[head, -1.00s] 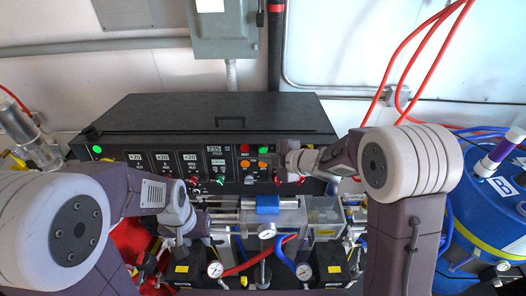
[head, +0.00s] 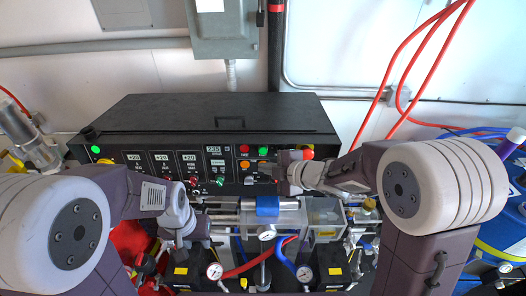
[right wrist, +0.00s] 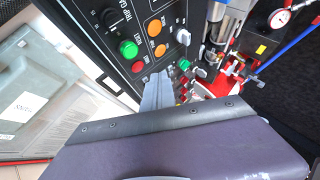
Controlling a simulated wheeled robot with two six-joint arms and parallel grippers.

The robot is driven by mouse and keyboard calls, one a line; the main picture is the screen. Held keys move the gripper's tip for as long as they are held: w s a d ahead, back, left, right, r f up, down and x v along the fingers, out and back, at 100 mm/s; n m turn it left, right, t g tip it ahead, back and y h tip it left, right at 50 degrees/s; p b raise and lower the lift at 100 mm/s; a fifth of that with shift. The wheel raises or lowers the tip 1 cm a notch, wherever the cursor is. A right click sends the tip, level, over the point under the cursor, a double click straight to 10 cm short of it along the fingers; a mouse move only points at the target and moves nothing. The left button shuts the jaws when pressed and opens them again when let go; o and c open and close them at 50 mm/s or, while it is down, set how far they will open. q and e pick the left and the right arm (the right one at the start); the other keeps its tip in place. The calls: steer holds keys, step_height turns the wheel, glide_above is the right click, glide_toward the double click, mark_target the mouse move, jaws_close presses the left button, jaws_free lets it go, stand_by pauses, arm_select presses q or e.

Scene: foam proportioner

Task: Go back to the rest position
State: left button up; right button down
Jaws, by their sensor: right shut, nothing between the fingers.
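My right gripper (head: 282,168) is in front of the right end of the black control panel (head: 135,158), near its coloured buttons. In the right wrist view my right gripper (right wrist: 158,82) is shut and empty, its grey fingers close to the panel face, with green, red and orange buttons beside them. Whether the fingers touch the panel is unclear. My left gripper (head: 180,248) hangs down in front of the panel, left of the clear block. Its fingers are too small and partly hidden to tell whether they are open.
A clear block with a blue clamp (head: 267,205) and pipes stands between my arms. Gauges (head: 305,272) and hoses are in front of it. A blue drum (head: 508,232) stands at the right, behind my right arm. A grey box (head: 222,30) is on the wall.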

steer(key=s+d+f+m+h+b, duration=0.1)
steer(key=d+f+m+h+b, duration=0.5)
steer(key=d+f+m+b, duration=0.55)
steer(key=s+d+f+m+g+h, duration=0.1)
steer(key=s+d+f+m+g, duration=0.1)
steer(key=s+f+m, duration=0.3)
steer(key=s+d+f+m+g, duration=0.3)
steer(key=s+f+m+g, duration=0.2)
steer(key=s, duration=0.7)
steer(key=shift+d+f+h+b, duration=0.15)
steer(key=shift+f+h+b, duration=0.15)
steer(key=shift+h+b, duration=0.1)
